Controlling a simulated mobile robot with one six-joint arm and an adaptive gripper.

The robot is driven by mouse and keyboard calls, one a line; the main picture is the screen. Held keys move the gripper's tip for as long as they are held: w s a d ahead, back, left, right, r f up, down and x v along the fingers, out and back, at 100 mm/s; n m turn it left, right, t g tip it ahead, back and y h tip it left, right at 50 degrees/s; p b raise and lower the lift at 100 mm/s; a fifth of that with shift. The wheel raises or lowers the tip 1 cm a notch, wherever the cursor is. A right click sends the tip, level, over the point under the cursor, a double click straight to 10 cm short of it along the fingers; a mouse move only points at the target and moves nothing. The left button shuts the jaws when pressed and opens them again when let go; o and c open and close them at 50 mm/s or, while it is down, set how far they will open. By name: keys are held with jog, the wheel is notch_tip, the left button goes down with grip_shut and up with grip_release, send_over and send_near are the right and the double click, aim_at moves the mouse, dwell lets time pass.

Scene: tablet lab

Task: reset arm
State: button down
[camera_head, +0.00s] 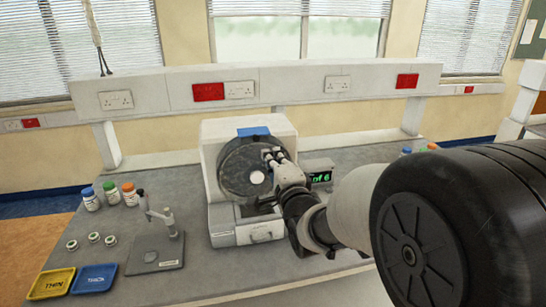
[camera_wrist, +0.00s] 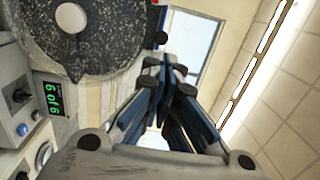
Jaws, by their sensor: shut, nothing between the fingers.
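My gripper (camera_head: 272,155) is shut and empty in the head view, at the right side of the round dark drum of the white machine (camera_head: 222,134). In the wrist view my gripper (camera_wrist: 166,66) has its fingers together, pointing up in the picture. The speckled dark drum (camera_wrist: 110,45) with a pale round centre shows at the upper left there. My arm reaches in from the right and hides part of the bench and the machine's right side.
A display (camera_head: 319,177) stands right of the machine; it reads "6 of 6" in the wrist view (camera_wrist: 52,99). On the left are several capped bottles (camera_head: 90,202), small round tins (camera_head: 94,237), a grey stand (camera_head: 155,255), a yellow THIN tray (camera_head: 37,296) and a blue THICK tray (camera_head: 113,266).

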jog(key=s+d+f+n+g+h, duration=0.2)
jog(key=s+d+f+n+g, duration=0.1)
jog(key=s, duration=0.9)
jog(key=s+d+f+n+g+h, duration=0.2)
jog(key=s+d+n+g, duration=0.3)
jog(key=s+d, duration=0.3)
jog(key=s+d+f+n+g+h, duration=0.2)
jog(key=s+d+f+n+g, duration=0.1)
jog(key=s, duration=1.4)
jog(key=d+n+g, duration=0.1)
jog(key=d+n, duration=0.1)
jog(key=n, duration=0.1)
jog(key=shift+d+f+g, duration=0.3)
jog(key=shift+f+g, duration=0.1)
